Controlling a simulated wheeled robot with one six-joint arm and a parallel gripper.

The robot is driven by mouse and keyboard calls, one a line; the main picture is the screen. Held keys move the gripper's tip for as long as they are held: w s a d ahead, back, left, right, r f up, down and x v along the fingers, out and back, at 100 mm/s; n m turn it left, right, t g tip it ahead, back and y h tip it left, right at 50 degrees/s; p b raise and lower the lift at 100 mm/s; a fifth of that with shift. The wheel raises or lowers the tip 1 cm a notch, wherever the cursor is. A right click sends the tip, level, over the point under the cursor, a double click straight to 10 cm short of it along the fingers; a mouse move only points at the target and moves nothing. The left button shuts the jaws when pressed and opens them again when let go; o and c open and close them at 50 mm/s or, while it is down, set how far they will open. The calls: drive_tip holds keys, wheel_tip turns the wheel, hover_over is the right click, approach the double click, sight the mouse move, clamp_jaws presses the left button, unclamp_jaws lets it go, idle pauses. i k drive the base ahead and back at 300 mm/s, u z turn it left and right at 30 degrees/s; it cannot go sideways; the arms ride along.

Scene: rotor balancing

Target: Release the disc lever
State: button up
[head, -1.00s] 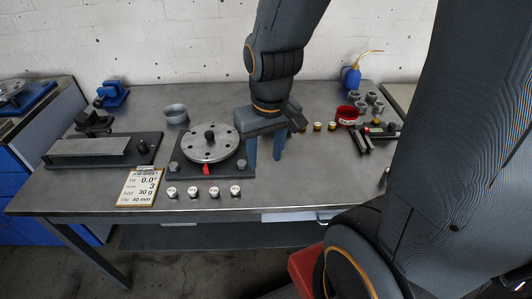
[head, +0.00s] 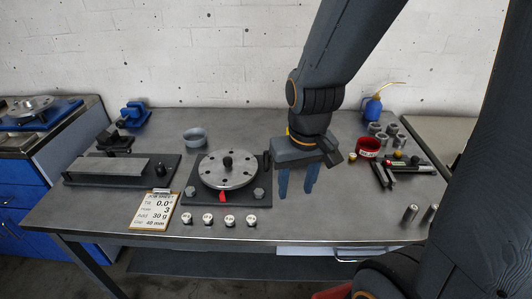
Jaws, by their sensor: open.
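The rotor disc (head: 227,171) is a round silver plate with holes and a dark centre knob (head: 227,161). It sits on a dark base plate (head: 244,198) near the middle of the workbench. A small red lever (head: 222,196) shows at the disc's front edge, pointing toward the bench front. My gripper (head: 297,188) is open and empty, with its two blue-grey fingers pointing down to the right of the disc. It is apart from the disc and the lever. My gripper's body hides part of the bench behind it.
Several small white-topped weights (head: 208,219) stand along the front. A job sheet (head: 153,211) lies left of them. A flat grey plate fixture (head: 108,168) is at left, a grey cup (head: 194,137) behind. A red cup (head: 368,147) and a blue bottle (head: 373,108) stand at right.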

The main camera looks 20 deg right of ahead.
sight(267, 158)
drive_tip(key=k, duration=1.35)
drive_tip(key=u, duration=0.8)
drive_tip(key=i, duration=0.9)
drive_tip(key=u, duration=0.55)
drive_tip(key=i, duration=0.65)
drive_tip(key=z, duration=0.8)
drive_tip(key=i, duration=0.6)
drive_tip(key=z, duration=0.6)
